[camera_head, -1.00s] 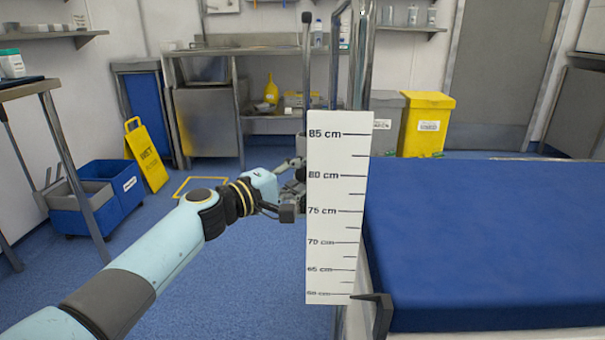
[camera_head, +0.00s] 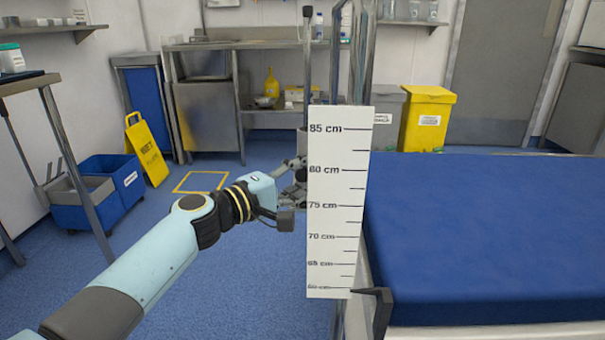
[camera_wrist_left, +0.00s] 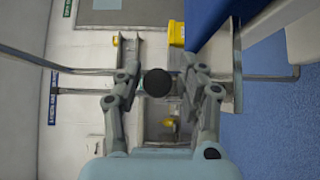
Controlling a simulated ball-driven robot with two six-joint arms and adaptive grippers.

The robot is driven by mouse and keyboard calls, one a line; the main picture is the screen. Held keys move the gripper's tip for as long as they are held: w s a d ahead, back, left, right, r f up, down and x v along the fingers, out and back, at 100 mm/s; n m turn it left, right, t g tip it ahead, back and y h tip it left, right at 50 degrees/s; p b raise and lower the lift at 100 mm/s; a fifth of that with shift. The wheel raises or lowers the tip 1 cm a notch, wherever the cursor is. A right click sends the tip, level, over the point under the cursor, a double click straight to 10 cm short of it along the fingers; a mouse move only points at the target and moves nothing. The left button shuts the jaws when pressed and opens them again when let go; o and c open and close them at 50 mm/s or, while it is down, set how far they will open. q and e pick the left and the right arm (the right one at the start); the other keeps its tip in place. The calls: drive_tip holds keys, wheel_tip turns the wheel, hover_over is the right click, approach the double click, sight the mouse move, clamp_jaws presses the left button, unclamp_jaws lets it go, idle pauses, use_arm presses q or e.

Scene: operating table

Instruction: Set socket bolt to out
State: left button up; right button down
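A round black knob (camera_wrist_left: 157,83), which looks like the end of the socket bolt, shows in the left wrist view. My left gripper (camera_wrist_left: 159,78) has one finger on each side of the knob, with narrow gaps visible, so it looks open. In the head view my left gripper (camera_head: 297,180) is at the left edge of the white height scale (camera_head: 338,225), which partly hides its fingers. The socket and bolt cannot be made out there, and the bolt's position cannot be told. My right gripper is in neither view.
The operating table's blue pad (camera_head: 480,230) fills the right side of the head view. A dark bracket (camera_head: 378,312) sits at its near left corner. Metal poles (camera_head: 359,60) rise behind the scale. Open blue floor (camera_head: 235,270) lies left of the scale.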

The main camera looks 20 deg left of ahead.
use_arm(q)
drive_tip(key=shift+o, duration=0.7)
drive_tip(key=v, duration=1.2)
drive_tip(key=shift+r, duration=0.1)
